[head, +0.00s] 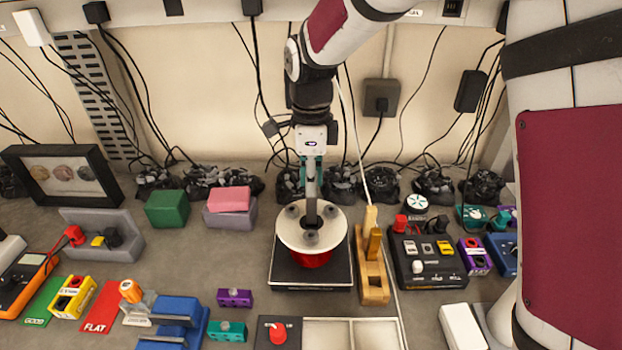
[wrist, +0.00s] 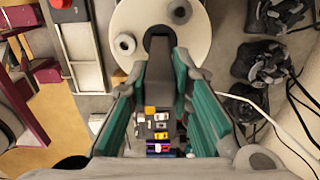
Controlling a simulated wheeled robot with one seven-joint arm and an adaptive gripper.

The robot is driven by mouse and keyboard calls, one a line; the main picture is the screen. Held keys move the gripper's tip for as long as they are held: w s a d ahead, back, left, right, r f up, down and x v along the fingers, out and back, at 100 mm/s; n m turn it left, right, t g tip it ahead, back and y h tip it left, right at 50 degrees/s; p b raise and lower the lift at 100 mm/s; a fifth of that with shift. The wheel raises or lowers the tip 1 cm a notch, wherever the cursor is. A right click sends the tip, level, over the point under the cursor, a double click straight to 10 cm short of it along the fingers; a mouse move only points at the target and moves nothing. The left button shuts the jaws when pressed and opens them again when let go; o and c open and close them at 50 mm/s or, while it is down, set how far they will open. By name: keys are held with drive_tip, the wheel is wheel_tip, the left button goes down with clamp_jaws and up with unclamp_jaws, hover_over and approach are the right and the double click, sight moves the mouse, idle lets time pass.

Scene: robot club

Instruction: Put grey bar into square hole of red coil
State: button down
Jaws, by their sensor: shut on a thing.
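The red coil (head: 310,259) stands upright on a black square base, with a round white top plate (head: 285,235) bearing several grey round knobs. The white plate also shows at the top of the wrist view (wrist: 190,40). My gripper (head: 312,162), with teal fingers, points down above the plate's middle. It is shut on the grey bar (head: 312,188), which hangs upright. The bar also shows between the fingers in the wrist view (wrist: 165,85). The bar's lower end meets the plate's centre, where the square hole is mostly hidden; I cannot tell how deep it sits.
A wooden stand (head: 372,285) is close to the coil's right, with a black switch box (head: 428,262) beyond it. Purple (head: 235,297) and teal (head: 228,331) blocks lie front left. A divided tray (head: 340,333) lies in front. Cables hang behind. Bare table lies left of the coil.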

sight(311, 199)
drive_tip(key=shift+f+p, duration=0.3)
drive_tip(key=shift+f, duration=2.15)
idle(1.5)
drive_tip(key=c, duration=1.4)
unclamp_jaws()
drive_tip(key=shift+o, duration=0.2)
drive_tip(key=shift+r, duration=0.1)
drive_tip(key=shift+r+p, duration=1.1)
drive_tip(key=shift+r, duration=2.8)
